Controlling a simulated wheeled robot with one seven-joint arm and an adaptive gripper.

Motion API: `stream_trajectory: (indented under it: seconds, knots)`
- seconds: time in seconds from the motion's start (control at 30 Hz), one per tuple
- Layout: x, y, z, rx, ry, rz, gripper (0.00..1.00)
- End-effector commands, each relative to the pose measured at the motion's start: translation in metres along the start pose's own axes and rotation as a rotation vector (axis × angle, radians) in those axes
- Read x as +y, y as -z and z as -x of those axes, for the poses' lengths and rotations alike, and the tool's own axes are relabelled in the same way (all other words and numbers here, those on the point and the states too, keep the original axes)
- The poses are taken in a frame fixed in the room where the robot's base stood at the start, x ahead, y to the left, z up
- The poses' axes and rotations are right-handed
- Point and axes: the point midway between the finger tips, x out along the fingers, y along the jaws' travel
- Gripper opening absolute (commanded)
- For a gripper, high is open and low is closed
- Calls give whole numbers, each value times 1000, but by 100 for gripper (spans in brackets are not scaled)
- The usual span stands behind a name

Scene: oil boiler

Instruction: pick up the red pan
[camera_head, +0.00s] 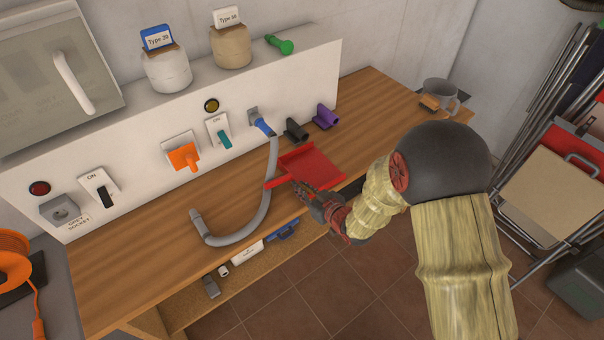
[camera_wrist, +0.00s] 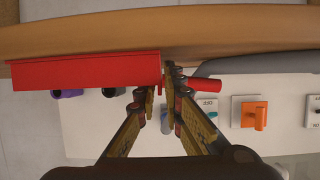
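The red pan (camera_head: 318,163) looks like a dustpan and is at the front edge of the wooden workbench, its short handle (camera_head: 275,182) pointing left. In the wrist view the red pan (camera_wrist: 85,71) shows on the left, and its handle sticks out right of my fingers. My gripper (camera_head: 304,190) is at the near side of the pan, where handle meets pan. In the wrist view my gripper (camera_wrist: 161,90) has its fingertips close together, with a little red showing between them. I cannot tell whether they grip the pan or whether it is lifted.
A grey hose (camera_head: 262,215) lies left of the pan on the workbench (camera_head: 150,265). Black (camera_head: 295,131) and purple (camera_head: 325,117) connectors sit behind the pan on the panel. The bench's left middle is clear.

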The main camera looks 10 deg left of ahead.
Motion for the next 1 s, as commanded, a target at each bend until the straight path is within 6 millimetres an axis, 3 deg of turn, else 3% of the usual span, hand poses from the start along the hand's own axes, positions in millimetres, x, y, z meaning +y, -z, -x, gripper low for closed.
stream_trajectory:
  seconds: [0.13,0.77,1.0]
  knots:
    - [0,0,0,0,0,0,0]
    - [0,1,0,1,0,0,0]
    - [0,12,4,2,0,0,0]
